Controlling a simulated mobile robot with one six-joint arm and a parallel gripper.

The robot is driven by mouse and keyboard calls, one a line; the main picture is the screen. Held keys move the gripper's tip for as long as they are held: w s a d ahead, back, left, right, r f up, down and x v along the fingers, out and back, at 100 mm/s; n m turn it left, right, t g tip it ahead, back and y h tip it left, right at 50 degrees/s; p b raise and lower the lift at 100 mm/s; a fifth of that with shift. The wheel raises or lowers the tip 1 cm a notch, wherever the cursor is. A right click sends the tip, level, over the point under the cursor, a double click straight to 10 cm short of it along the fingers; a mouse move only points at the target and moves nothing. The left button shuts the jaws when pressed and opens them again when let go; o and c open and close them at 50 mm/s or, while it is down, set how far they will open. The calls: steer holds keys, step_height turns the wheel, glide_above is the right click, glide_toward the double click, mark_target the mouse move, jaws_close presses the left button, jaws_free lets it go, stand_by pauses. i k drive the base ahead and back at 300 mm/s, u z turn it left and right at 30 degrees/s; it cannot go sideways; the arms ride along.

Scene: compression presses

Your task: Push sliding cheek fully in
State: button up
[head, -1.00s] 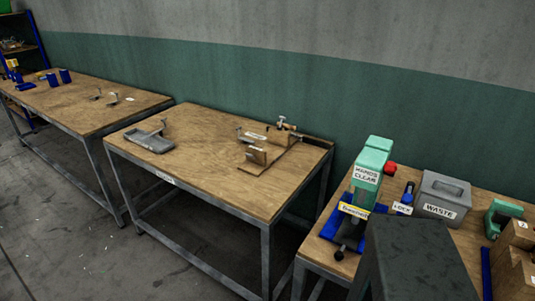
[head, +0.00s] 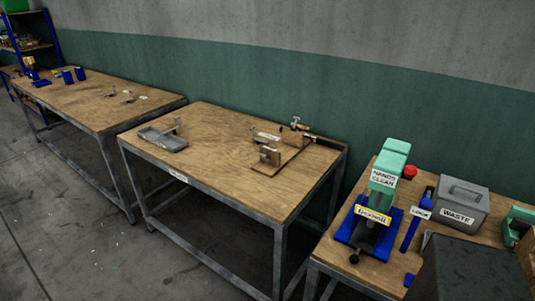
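A wooden press fixture stands on the right part of the middle bench. It has a small upright wooden block (head: 270,155) at its front, a thin base board (head: 292,160), and a wooden bar with a metal T-handle (head: 295,123) at the back. A small white label (head: 268,136) lies near it. The block may be the sliding cheek; at this distance I cannot tell, nor how far in it sits. My gripper is not in view.
The middle bench (head: 215,180) also bears a grey metal tray with a handle (head: 165,139). The right bench holds a green press (head: 388,172) on a blue base, a blue lever labelled LOCK and a grey WASTE bin (head: 462,204). A dark block (head: 470,270) fills the lower right.

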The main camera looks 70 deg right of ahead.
mark_target(269, 155)
steer(key=u, duration=0.05)
steer(key=i, duration=1)
steer(key=z, duration=0.05)
